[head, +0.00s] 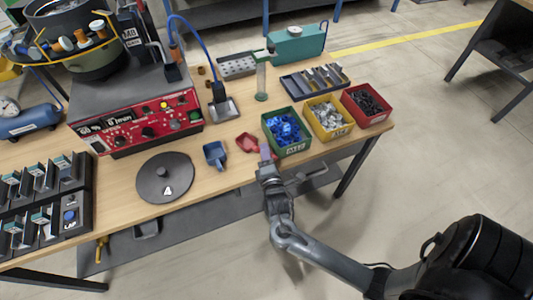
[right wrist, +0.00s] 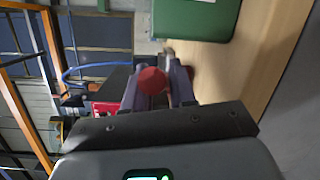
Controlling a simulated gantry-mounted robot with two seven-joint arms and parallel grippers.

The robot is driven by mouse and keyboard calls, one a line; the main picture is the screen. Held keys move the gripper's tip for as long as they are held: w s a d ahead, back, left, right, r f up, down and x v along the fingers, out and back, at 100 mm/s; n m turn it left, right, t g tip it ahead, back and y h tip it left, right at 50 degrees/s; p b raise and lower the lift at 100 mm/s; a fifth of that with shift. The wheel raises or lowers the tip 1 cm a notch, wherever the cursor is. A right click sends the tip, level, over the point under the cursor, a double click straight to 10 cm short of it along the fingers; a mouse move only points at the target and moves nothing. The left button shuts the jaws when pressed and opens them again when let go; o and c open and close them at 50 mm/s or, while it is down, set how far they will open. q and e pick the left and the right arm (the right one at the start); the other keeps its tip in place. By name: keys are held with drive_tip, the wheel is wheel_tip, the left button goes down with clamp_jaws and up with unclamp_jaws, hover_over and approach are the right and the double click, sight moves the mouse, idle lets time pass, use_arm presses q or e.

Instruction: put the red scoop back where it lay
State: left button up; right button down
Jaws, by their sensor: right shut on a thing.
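The red scoop (head: 247,142) is at the front part of the wooden table, between the blue scoop (head: 215,154) and the green bin. My right gripper (head: 266,158) reaches in from the front edge and is shut on the red scoop's handle. In the right wrist view, the round red handle end (right wrist: 152,80) sits between the two fingers of my right gripper (right wrist: 155,88). Whether the scoop touches the table or hangs just above it, I cannot tell. My left gripper is not in view.
The green bin (head: 286,149) of blue parts stands close right of the gripper, then a yellow bin (head: 330,132) and a red bin (head: 384,117). A dark round disc (head: 166,195) lies left of the blue scoop. A stand with a green base (head: 261,97) is behind.

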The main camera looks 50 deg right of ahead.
drive_tip(key=c, duration=1)
unclamp_jaws()
drive_tip(key=shift+f, duration=0.1)
drive_tip(key=shift+o, duration=0.4)
